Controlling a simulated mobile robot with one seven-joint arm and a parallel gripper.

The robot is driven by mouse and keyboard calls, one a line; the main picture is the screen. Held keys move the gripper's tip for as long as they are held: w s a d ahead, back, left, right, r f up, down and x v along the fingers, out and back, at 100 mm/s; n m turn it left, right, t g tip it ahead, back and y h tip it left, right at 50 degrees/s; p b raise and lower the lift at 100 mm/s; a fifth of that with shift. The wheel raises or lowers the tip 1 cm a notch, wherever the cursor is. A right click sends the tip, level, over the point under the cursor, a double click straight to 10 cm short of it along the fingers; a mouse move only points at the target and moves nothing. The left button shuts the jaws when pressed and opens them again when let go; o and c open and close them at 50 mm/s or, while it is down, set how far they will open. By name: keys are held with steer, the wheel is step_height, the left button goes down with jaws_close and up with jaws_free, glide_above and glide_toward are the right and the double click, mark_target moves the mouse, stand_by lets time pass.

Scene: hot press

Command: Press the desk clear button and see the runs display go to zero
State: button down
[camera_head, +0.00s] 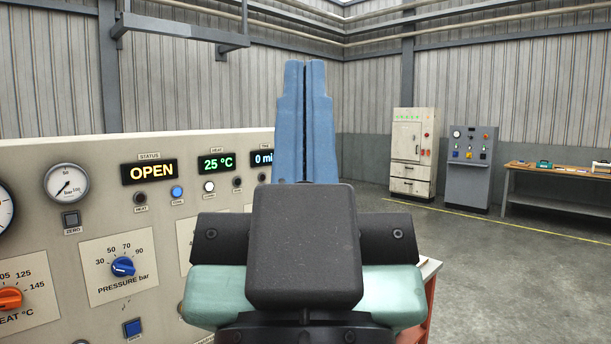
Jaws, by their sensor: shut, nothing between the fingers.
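My gripper (305,64) is in the middle of the view with its two blue fingers pointing up and shut together, nothing between them. It stands in front of the right part of the cream press panel (75,160) and hides some of it. I see no button readable as "clear" and no display readable as "runs". The status display (150,171) reads OPEN, and the heat display (216,163) reads 25 °C. A time display (262,158) shows "0 mi" and is partly hidden by my gripper. A grey control desk (470,175) with a gauge and small buttons stands far back right, too small to read.
The panel also carries a blue pressure knob (123,266), an orange heat knob (10,298), a zero button (71,219) and a blue square button (132,328). A cream cabinet (408,187) and a wooden bench (560,171) stand at the back. The floor (500,270) at right is clear.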

stand_by(0.7)
steer(key=shift+r+p, duration=0.75)
